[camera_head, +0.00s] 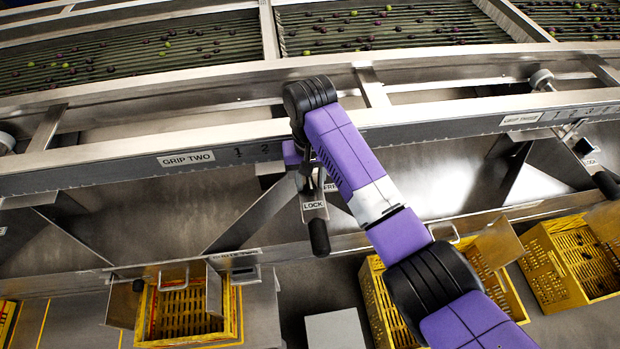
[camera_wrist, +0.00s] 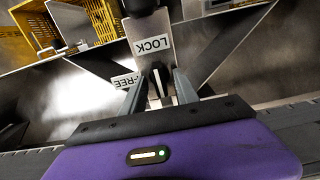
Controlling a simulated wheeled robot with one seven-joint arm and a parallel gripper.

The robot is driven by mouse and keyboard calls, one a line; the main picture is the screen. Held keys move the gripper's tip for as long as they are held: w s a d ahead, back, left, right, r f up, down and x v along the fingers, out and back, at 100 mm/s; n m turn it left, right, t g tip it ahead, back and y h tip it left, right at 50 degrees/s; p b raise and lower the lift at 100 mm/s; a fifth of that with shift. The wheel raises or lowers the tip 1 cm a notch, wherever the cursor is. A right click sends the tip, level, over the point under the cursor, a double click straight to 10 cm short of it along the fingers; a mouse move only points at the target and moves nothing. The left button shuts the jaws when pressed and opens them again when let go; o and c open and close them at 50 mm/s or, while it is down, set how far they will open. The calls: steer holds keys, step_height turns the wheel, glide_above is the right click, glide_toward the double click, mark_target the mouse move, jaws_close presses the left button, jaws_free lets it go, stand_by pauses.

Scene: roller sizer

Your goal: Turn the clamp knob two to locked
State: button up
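The clamp under the GRIP TWO label (camera_head: 200,158) has a black-handled lever (camera_head: 319,238) hanging down. A LOCK plate (camera_head: 314,205) sits just above the handle, and a FREE label (camera_head: 331,187) shows partly beside it. In the wrist view the LOCK plate (camera_wrist: 152,45) and the FREE label (camera_wrist: 124,80) appear upside down. My gripper (camera_wrist: 159,92) is open, with its fingers on either side of a narrow upright metal piece, probably the knob's grip. Small gaps seem to show on both sides; contact is unclear. In the head view my wrist largely hides the knob.
A metal rail (camera_head: 110,172) runs across above the clamp. Another clamp, under a GRIP THREE label (camera_head: 521,118), is at the right. Slanted metal braces flank the lever. Yellow crates (camera_head: 192,312) stand below, and the sizer rollers with fruit (camera_head: 130,50) lie behind.

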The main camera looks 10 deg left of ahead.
mark_target(310, 180)
step_height(310, 180, up, 8)
steer(key=shift+f+b, duration=0.1)
steer(key=shift+b, duration=0.3)
stand_by(0.5)
